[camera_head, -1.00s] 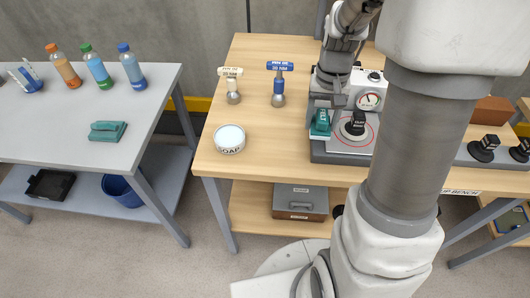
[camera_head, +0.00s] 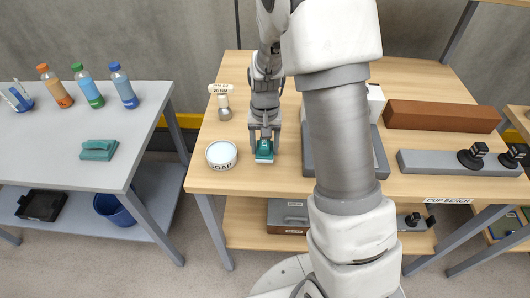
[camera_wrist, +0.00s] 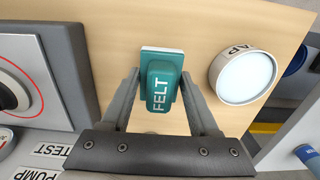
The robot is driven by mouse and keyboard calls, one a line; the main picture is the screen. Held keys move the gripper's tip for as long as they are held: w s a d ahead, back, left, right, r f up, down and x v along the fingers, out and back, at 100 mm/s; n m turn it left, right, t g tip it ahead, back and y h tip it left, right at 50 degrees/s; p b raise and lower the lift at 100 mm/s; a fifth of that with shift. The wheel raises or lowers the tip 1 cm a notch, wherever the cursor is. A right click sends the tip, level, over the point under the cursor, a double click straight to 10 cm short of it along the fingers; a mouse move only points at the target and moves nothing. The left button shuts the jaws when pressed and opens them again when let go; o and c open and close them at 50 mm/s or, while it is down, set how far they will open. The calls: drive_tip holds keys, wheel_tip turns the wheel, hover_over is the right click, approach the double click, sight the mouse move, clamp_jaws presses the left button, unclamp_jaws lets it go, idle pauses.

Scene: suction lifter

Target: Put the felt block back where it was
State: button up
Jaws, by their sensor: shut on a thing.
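The felt block (camera_head: 264,151) is teal with a white pad and the word FELT on it. In the wrist view the felt block (camera_wrist: 162,78) sits between my gripper's two fingers. My gripper (camera_head: 264,138) is shut on it over the wooden bench (camera_head: 240,175), just right of the round white soap tin (camera_head: 221,155). The soap tin also shows in the wrist view (camera_wrist: 244,77), apart from the block. Whether the block touches the bench top is hard to tell.
A grey test plate (camera_head: 308,160) lies right of my gripper, partly hidden by my arm. A cream-handled tool (camera_head: 224,104) stands behind the soap. A brown block (camera_head: 443,116) lies further right. A teal cloth (camera_head: 99,150) and bottles (camera_head: 122,86) are on the left table.

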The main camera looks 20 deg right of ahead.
sight(265, 154)
drive_tip(key=shift+f, duration=1.55)
drive_tip(key=shift+f, duration=0.1)
drive_tip(key=shift+f, duration=0.15)
drive_tip(key=o, duration=1.3)
